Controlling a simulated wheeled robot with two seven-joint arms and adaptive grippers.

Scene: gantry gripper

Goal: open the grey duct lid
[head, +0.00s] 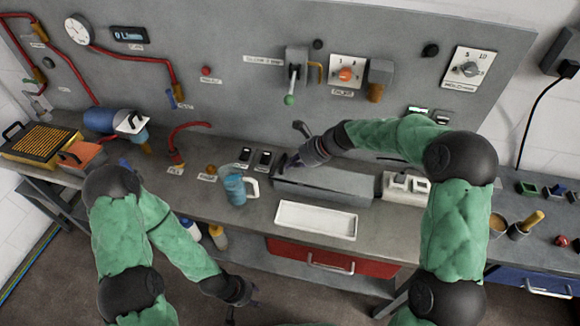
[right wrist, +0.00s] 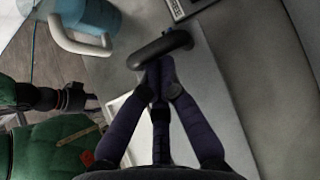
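The grey duct lid (head: 335,182) is a long grey cover on the bench against the back panel. It looks closed and also fills the middle of the right wrist view (right wrist: 215,110). A black handle (right wrist: 150,50) stands at its left end. My right gripper (head: 287,166) is over that end. In the right wrist view its dark fingers (right wrist: 160,72) come together at the handle and appear shut on it; the exact contact is partly hidden. My left gripper (head: 246,300) is low in front of the bench, empty, its fingers looking spread.
A blue mug (head: 234,186) stands left of the lid. A white tray (head: 316,221) lies in front of it. A white switch box (head: 405,190) is close to its right end. A lever with a green knob (head: 290,99) hangs from the panel above.

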